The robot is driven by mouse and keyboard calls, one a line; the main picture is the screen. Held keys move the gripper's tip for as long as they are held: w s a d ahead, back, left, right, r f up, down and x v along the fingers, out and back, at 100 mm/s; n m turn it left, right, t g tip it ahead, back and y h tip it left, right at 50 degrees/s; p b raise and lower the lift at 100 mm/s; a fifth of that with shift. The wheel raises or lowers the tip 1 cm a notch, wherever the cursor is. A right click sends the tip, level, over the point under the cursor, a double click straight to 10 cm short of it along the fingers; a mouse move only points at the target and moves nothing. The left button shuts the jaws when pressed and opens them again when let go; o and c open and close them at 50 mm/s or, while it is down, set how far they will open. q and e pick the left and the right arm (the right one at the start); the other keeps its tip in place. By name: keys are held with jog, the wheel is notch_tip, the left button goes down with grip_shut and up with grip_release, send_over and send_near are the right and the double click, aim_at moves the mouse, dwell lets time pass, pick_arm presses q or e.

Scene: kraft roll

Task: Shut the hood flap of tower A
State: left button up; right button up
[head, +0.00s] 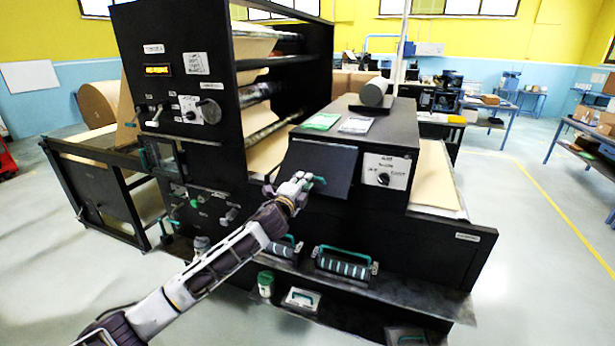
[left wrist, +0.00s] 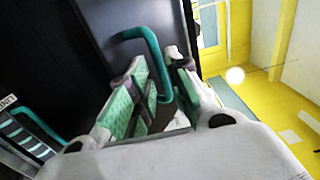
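The hood flap (head: 322,166) is a dark panel on the front of the black hood housing. It stands tilted, its lower edge out from the housing; it also shows in the left wrist view (left wrist: 105,14). Its teal handle (left wrist: 152,55) is a bent bar. My left gripper (head: 304,184) is at the lower left of the flap. In the left wrist view its green-padded fingers (left wrist: 160,80) stand apart on either side of the handle bar, with a gap visible. Firm contact cannot be told. My right gripper is in neither view.
A white panel with a knob (head: 385,171) sits right of the flap. A grey roller (head: 376,92) and a green packet (head: 320,121) lie on the housing.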

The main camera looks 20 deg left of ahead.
pick_arm(q)
jog(key=shift+w+d+r+p, duration=0.1)
jog(key=shift+w+p, duration=0.2)
jog(key=shift+w, duration=1.65)
grip_shut()
